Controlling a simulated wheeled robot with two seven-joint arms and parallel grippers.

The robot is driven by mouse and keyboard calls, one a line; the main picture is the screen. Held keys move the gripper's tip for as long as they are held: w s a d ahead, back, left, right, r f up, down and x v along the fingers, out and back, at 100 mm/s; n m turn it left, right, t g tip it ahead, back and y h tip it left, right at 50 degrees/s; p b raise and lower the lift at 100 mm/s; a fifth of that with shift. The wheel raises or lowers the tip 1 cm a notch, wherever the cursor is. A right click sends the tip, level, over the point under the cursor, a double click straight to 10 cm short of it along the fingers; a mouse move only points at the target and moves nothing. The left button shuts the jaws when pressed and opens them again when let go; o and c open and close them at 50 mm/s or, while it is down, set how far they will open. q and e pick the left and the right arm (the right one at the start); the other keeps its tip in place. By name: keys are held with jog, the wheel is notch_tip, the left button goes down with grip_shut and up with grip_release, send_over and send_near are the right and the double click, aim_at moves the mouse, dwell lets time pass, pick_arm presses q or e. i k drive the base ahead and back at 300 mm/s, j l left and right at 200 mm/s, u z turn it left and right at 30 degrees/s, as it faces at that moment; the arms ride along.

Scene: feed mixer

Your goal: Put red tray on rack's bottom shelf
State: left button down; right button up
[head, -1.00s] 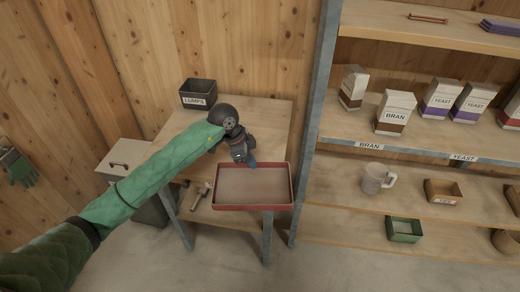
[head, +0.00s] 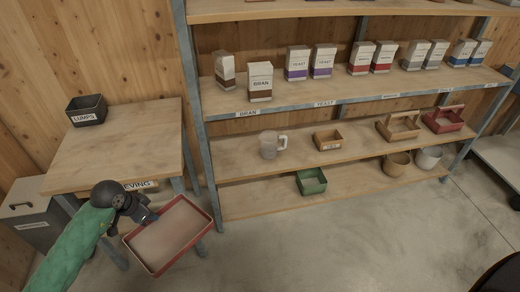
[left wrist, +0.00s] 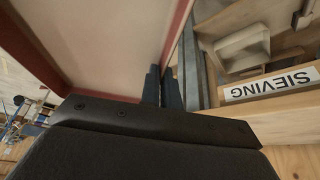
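The red tray (head: 168,236) is a shallow rectangle with a red rim and a pale inside. It hangs in the air in front of the sieving table, tilted in the head view. My left gripper (head: 150,217) is shut on the tray's rim at its table side. The left wrist view shows the fingers (left wrist: 163,88) closed over the red rim, beside the tray's pale inside. The rack's bottom shelf (head: 258,197) is a low wooden board to the right, holding a green tray (head: 311,181) near its middle and round tubs (head: 397,165) farther right. My right gripper is not in view.
The sieving table (head: 125,145) carries a black LUMPS box (head: 87,110). A rack post (head: 196,110) stands between table and shelves. The bottom shelf is bare left of the green tray. A mug (head: 272,144) stands on the shelf above. Open floor lies in front.

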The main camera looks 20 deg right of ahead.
aim_at(259, 196)
jog(key=i+l, duration=0.1)
jog(key=l, duration=0.4)
jog(key=i+l, duration=0.1)
jog(key=l, duration=0.4)
jog(key=i+l, duration=0.1)
jog(key=l, duration=0.4)
jog(key=i+l, duration=0.15)
jog(key=l, duration=0.35)
jog(key=i+l, duration=0.1)
jog(key=l, duration=0.35)
jog(key=i+l, duration=0.1)
jog(key=l, duration=0.4)
jog(key=i+l, duration=0.1)
jog(key=l, duration=0.4)
jog(key=u, duration=0.05)
